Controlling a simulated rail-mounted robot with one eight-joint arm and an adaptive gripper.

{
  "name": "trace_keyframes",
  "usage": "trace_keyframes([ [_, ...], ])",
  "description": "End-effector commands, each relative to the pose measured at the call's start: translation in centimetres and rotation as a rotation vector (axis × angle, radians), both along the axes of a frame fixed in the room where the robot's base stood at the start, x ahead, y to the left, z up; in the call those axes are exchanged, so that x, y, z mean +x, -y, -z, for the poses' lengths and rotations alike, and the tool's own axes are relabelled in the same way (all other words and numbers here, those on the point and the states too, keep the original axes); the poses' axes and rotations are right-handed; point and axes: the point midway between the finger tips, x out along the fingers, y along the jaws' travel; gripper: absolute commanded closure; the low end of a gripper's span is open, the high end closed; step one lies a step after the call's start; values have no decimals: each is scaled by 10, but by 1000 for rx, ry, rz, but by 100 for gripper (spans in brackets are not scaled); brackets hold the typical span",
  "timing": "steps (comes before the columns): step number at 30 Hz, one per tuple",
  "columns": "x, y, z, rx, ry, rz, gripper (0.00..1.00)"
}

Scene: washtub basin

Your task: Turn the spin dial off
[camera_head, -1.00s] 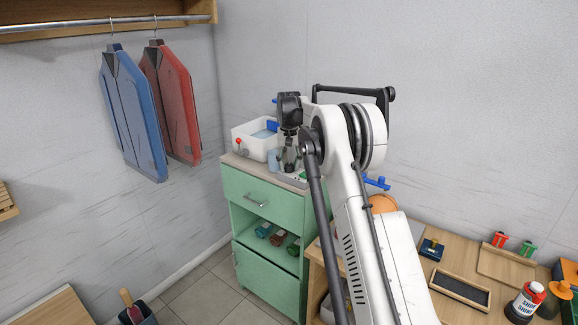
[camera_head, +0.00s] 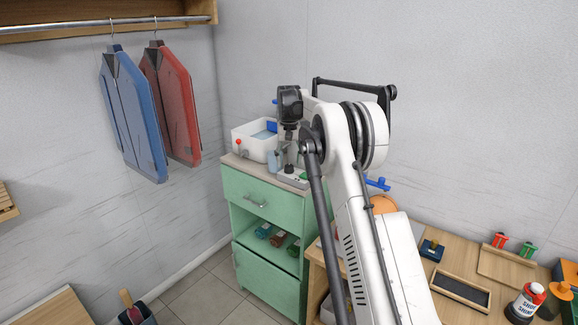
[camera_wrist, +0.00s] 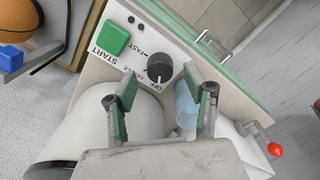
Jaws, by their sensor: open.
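The spin dial (camera_wrist: 159,67) is a dark grey round knob on a white panel (camera_wrist: 140,52) with the words OFF and FAST and other lettering partly hidden. A pale mark shows on the knob's side near OFF; its exact setting is hard to read. A square green START button (camera_wrist: 115,38) sits left of it. My gripper (camera_wrist: 160,94) is open and empty, its green-padded fingers spread either side of the dial's line, apart from it. In the head view, my gripper (camera_head: 290,156) hangs above the panel on the green cabinet, small and partly unclear.
A translucent blue cup (camera_wrist: 187,108) stands close by the right finger. A red-tipped lever (camera_wrist: 275,150) is at the lower right. The white basin (camera_head: 250,139) holds water behind the cup. The green cabinet (camera_head: 242,190) has an open shelf with bottles.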

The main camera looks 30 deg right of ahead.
Motion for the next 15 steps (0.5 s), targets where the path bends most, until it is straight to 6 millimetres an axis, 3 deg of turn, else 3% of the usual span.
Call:
trace_keyframes([
  [9, 0, 0, -63, 0, 0, 0, 52],
  [15, 0, 0, -88, 0, 0, 0, 52],
])
